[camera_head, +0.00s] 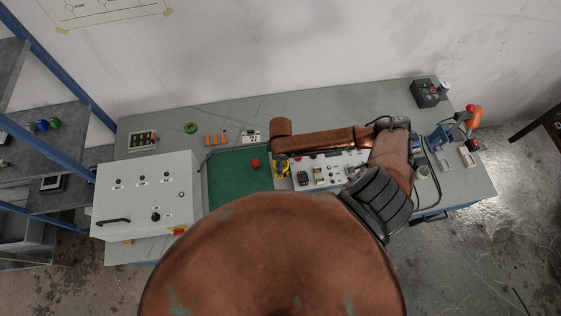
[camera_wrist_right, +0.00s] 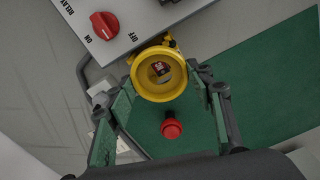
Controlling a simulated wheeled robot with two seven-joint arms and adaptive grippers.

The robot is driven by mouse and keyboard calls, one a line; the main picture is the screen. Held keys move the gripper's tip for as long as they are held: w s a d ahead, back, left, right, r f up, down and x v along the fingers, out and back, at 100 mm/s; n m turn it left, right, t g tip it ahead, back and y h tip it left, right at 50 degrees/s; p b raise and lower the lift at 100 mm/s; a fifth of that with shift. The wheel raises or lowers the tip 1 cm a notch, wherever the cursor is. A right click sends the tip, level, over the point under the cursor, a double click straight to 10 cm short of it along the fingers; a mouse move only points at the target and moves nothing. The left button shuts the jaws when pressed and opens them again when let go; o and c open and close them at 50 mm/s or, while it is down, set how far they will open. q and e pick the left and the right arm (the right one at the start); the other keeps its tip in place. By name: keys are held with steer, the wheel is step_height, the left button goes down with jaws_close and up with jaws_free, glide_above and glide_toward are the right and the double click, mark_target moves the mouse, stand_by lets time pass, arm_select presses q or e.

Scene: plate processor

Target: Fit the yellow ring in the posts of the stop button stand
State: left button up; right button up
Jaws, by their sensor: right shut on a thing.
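The yellow ring (camera_wrist_right: 139,75) shows in the right wrist view as a round, open collar between the fingertips of my right gripper (camera_wrist_right: 160,88). My right gripper is shut on it. More yellow parts (camera_wrist_right: 169,41) show just behind the ring, and a small dark and red part (camera_wrist_right: 161,70) shows through its opening. These may belong to the stop button stand; I cannot tell whether the ring touches them. In the head view yellow (camera_head: 281,169) shows under the end of my right arm, at the mat's right edge. My left gripper is not in view.
A red button-like piece (camera_wrist_right: 172,129) lies on the green mat (camera_head: 232,187), left of the yellow parts in the head view. A white control panel (camera_head: 333,180) with knobs stands right beside them. A white box (camera_head: 145,195) stands left. The mat is otherwise clear.

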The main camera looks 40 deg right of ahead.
stand_by(0.6)
steer(key=shift+p, duration=0.5)
steer(key=shift+f+b, duration=0.4)
steer(key=shift+f, duration=0.55)
steer(key=o, duration=1)
step_height(320, 180, up, 12)
steer(key=shift+r, duration=0.1)
stand_by(0.3)
